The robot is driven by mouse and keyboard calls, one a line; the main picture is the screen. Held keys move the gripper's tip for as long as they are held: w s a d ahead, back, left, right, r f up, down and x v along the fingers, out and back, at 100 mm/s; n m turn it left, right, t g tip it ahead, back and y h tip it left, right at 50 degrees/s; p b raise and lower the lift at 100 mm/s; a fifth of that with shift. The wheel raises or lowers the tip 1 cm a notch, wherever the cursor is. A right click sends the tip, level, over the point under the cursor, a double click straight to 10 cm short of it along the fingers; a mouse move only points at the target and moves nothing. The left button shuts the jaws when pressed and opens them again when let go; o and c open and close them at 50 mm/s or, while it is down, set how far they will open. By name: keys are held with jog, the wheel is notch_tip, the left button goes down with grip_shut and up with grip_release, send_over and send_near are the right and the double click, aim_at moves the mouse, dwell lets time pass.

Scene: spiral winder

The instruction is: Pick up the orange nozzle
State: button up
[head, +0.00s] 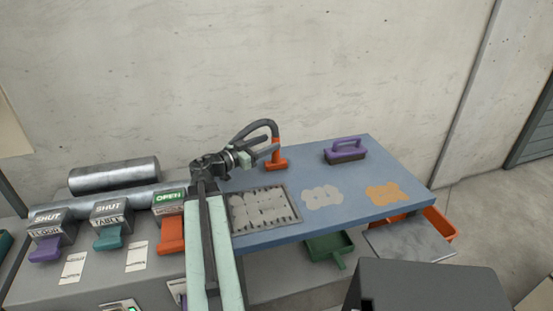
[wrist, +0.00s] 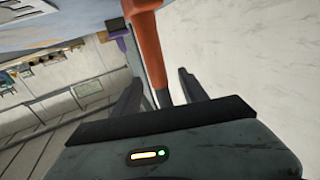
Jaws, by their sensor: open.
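The orange nozzle (head: 277,162) stands upright on the blue table (head: 240,181), towards its back edge. A dark hose (head: 255,126) arches from its top back behind my arm. My gripper (head: 269,147) is open just left of the nozzle's upper part, fingers pointing right towards it. In the wrist view the orange nozzle (wrist: 149,48) runs down between my two dark fingers (wrist: 160,90), with a gap on both sides. The left finger is nearer to it than it looks on the right. I cannot tell whether the fingers reach fully around it.
A purple-handled brush (head: 345,150) lies right of the nozzle. A grate with grey pieces (head: 264,209), a pale patch (head: 322,197) and an orange patch (head: 385,194) are on the table. Labelled valve boxes (head: 111,211) and a metal roller (head: 114,175) stand at left. A concrete wall rises behind.

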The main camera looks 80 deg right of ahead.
aim_at(273, 141)
jog(key=x, duration=0.4)
jog(key=shift+s+a, duration=0.15)
grip_shut()
dwell(1.1)
